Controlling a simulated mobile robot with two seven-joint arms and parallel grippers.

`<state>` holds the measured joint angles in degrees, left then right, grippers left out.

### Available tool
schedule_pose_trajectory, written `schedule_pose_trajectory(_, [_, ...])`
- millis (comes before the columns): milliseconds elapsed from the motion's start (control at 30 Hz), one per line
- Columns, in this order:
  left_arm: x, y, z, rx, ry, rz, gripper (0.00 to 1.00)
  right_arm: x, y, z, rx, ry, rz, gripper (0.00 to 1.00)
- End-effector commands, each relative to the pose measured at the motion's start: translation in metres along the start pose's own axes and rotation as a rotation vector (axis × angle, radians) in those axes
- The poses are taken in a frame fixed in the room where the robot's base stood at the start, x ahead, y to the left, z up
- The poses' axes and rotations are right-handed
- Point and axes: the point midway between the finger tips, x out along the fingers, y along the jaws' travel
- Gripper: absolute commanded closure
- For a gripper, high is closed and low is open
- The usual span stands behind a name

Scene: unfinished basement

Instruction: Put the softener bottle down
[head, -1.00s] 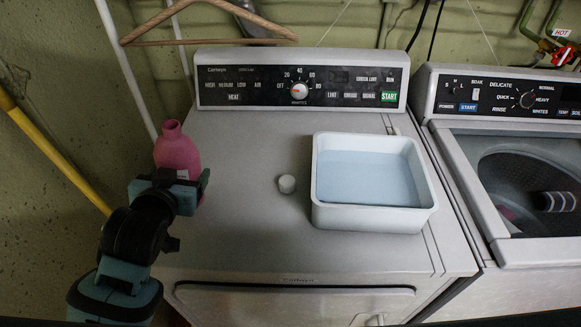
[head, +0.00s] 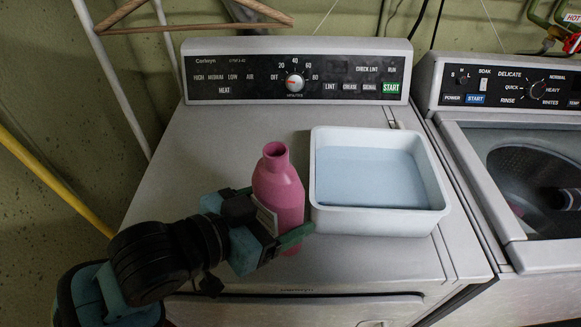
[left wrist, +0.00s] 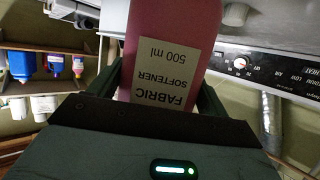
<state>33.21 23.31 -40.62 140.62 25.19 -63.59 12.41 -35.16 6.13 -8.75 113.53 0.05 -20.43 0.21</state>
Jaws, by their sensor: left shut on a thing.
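The softener bottle (head: 279,188) is pink, open at the neck and about upright. It is over the front middle of the dryer top (head: 200,150), left of the white tub. Whether its base touches the top I cannot tell. My left gripper (head: 277,215) is shut around its lower body. In the left wrist view the bottle's label (left wrist: 160,72) reads "FABRIC SOFTENER 500 ml" upside down between the fingers. A small grey cap (left wrist: 236,14) shows there beside the bottle; in the head view it is hidden. My right gripper is out of view.
A white tub (head: 436,185) of pale blue liquid stands close right of the bottle. The dryer's control panel (head: 240,88) rises behind. An open washer (head: 465,190) is at the right. The dryer top's left and rear are clear.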

Motion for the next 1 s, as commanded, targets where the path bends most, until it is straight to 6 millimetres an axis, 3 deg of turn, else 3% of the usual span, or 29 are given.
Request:
schedule_pose_trajectory(267, [-0.002,-0.013,0.001,0.001,0.001,-0.006,0.58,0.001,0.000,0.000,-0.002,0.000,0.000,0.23])
schedule_pose_trajectory(800, [-0.024,-0.125,0.021,-0.001,0.001,-0.008,0.59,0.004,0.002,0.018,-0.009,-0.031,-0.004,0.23])
schedule_pose_trajectory(1000, [-0.028,-0.143,0.023,0.000,0.003,-0.005,0.58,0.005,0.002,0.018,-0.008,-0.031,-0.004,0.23])
